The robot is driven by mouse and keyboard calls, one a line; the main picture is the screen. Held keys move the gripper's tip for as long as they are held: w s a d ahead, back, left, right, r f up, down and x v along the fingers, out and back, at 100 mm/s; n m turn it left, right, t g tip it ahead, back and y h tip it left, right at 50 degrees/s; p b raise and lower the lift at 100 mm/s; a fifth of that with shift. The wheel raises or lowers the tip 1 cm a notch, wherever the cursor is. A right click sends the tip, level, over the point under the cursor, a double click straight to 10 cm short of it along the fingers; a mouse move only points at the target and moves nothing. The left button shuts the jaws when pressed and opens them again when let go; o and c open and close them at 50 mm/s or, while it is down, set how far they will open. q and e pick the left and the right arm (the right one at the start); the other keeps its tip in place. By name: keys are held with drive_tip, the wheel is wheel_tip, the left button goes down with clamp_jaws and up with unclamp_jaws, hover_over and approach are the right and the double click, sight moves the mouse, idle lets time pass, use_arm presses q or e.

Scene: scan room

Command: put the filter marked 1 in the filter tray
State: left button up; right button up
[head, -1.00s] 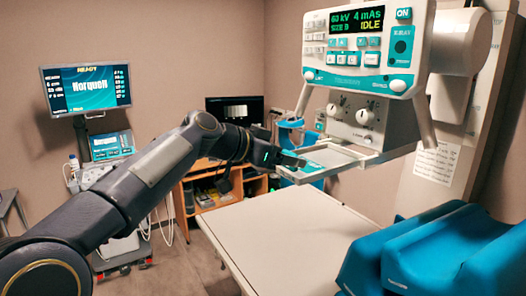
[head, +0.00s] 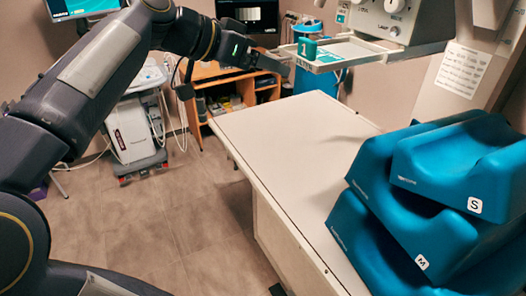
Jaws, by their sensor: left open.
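The filter marked 1 (head: 307,48) is a small teal block. It appears to rest at the left end of the white filter tray (head: 350,50), which juts out below the X-ray head (head: 385,18). My left gripper (head: 279,62) is open, just left of the filter and the tray's end, and the filter seems to be outside its fingers. The small gap between the fingers and the filter is hard to judge. My right gripper is not in view.
A long pale table (head: 300,135) lies below the tray, its top clear at the left. Blue cushions marked S (head: 455,160) and M (head: 385,235) are stacked at its right. A wooden desk (head: 225,75) and a wheeled cart (head: 135,125) stand behind my left arm.

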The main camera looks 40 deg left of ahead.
use_arm(q)
drive_tip(key=s+d+f+n+g, duration=0.1)
drive_tip(key=s+d+f, duration=0.3)
drive_tip(key=f, duration=0.6)
drive_tip(key=s+d+f+n+g, duration=0.2)
drive_tip(key=s+d+f+g, duration=0.1)
drive_tip(key=s+f, duration=0.4)
drive_tip(key=s+d+f+n+g+y, duration=0.1)
drive_tip(key=s+d+f, duration=0.4)
drive_tip(key=f, duration=0.8)
drive_tip(key=shift+s+d+n+g, duration=0.3)
drive_tip(key=shift+d+n+g, duration=0.1)
drive_tip(key=shift+d, duration=0.2)
drive_tip(key=shift+c, duration=0.4)
